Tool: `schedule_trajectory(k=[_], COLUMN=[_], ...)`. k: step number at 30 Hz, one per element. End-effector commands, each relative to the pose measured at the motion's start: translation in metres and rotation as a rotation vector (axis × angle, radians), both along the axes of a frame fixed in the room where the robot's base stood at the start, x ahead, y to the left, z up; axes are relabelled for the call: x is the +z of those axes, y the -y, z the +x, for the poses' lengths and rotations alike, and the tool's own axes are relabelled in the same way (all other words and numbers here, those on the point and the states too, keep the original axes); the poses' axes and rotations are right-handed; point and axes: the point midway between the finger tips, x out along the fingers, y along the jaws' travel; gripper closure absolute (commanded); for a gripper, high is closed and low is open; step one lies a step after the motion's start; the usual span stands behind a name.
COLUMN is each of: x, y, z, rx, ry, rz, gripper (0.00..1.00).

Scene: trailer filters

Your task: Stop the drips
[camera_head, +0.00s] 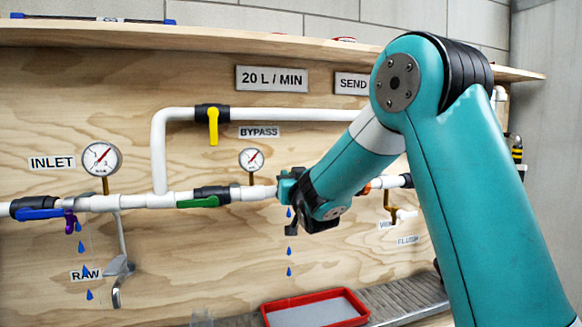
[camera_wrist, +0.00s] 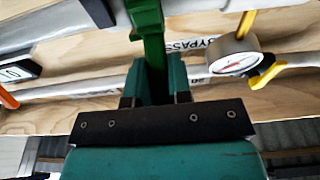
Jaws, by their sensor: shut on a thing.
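My gripper (camera_head: 288,190) is at the white pipe run, right of the small gauge. In the wrist view my gripper (camera_wrist: 153,88) is shut on a green bar (camera_wrist: 150,25) that looks like a valve handle. In the head view my wrist hides most of what it holds. Blue drips (camera_head: 289,251) hang in a column just below my gripper. More blue drips (camera_head: 84,270) fall at the left, below a purple handle (camera_head: 71,222). A blue handle (camera_head: 39,214) and a green handle (camera_head: 197,202) lie along the pipe. A yellow handle (camera_head: 213,127) hangs down on the bypass pipe.
A red tray (camera_head: 267,312) sits on the ledge below my gripper. The inlet gauge (camera_head: 102,159) and small gauge (camera_head: 251,159) stick up from the pipe. A grey bent spout (camera_head: 119,268) juts out at the left. A wooden shelf (camera_head: 180,38) runs above.

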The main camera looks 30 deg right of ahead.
Motion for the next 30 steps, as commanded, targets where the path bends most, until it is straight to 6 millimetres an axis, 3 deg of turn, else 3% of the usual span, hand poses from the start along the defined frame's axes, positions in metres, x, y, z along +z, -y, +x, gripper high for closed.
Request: schedule_trajectory(k=[1, 15, 30], x=[0.012, 0.018, 0.016], y=[0.0, 0.004, 0.005], z=[0.001, 0.016, 0.019], rx=[0.0, 0.001, 0.001], ry=[-0.034, -0.302, -0.355], rz=[0.012, 0.087, 0.103], gripper=[1.0, 1.0, 1.0])
